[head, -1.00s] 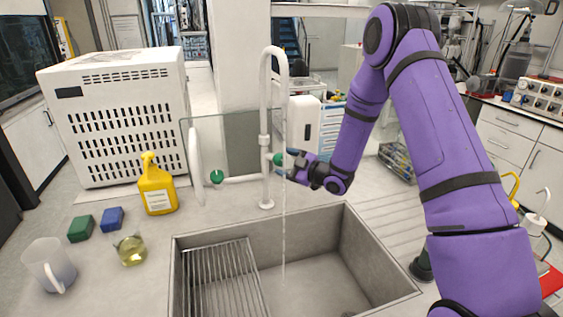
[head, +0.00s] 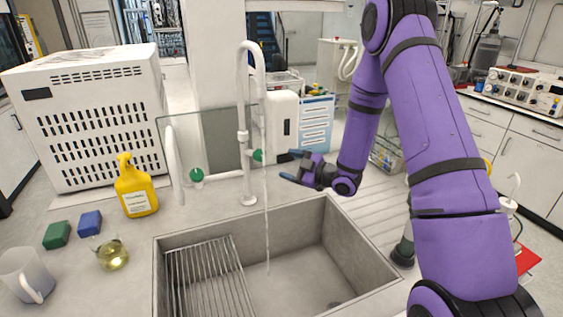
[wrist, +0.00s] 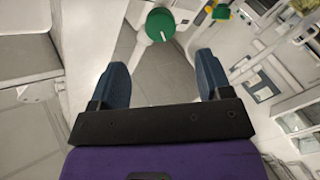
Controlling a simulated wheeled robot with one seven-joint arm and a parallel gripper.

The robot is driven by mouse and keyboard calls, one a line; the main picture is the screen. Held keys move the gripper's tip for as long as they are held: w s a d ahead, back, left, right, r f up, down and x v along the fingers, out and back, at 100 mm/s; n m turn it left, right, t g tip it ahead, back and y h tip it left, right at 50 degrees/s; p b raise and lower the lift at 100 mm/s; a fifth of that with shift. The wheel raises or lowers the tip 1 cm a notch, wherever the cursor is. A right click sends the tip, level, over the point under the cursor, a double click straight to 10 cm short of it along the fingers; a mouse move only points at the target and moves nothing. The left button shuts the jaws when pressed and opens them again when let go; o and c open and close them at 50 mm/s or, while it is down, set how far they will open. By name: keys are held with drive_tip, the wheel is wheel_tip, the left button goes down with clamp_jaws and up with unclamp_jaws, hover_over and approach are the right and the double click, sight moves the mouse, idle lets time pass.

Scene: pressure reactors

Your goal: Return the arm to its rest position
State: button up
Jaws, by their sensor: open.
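My purple arm (head: 435,130) reaches in from the right of the head view and bends down at its elbow. My gripper (head: 287,167) is above the back edge of the sink, right of the tall white tap (head: 245,130), with its fingers pointing left. In the wrist view its two blue fingers (wrist: 162,80) are spread apart with nothing between them. A green tap knob (wrist: 160,24) shows beyond the fingertips, apart from them. In the head view this green knob (head: 257,156) is just left of the fingertips. A thin stream of water falls from the spout into the sink.
The grey sink (head: 172,240) holds a wire rack (head: 205,275). Left of it stand a yellow bottle (head: 136,190), a flask with yellow liquid (head: 112,255), a white mug (head: 24,275), green and blue blocks and a white vented box (head: 90,110). A clear panel stands behind the tap.

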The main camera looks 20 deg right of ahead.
drive_tip(key=s+d+r+m+g+h, duration=0.15)
drive_tip(key=s+r+m+h, duration=0.35)
drive_tip(key=r, duration=0.5)
drive_tip(key=s+d+r+m+g+h, duration=0.1)
drive_tip(key=s+d+r+m+h, duration=0.15)
drive_tip(key=r+h, duration=0.55)
drive_tip(key=s+a+r+m+g, duration=0.1)
drive_tip(key=s+r+m+g, duration=0.1)
drive_tip(key=s, duration=0.8)
drive_tip(key=s+a+r+m+g+y, duration=0.1)
drive_tip(key=s+a+r+m+g, duration=0.1)
drive_tip(key=s, duration=0.7)
drive_tip(key=s+a+r+m+g, duration=0.2)
drive_tip(key=s+r+m, duration=0.1)
drive_tip(key=s, duration=0.7)
drive_tip(key=shift+s+r+m, duration=0.25)
drive_tip(key=shift+s+m, duration=0.1)
drive_tip(key=shift+m, duration=0.2)
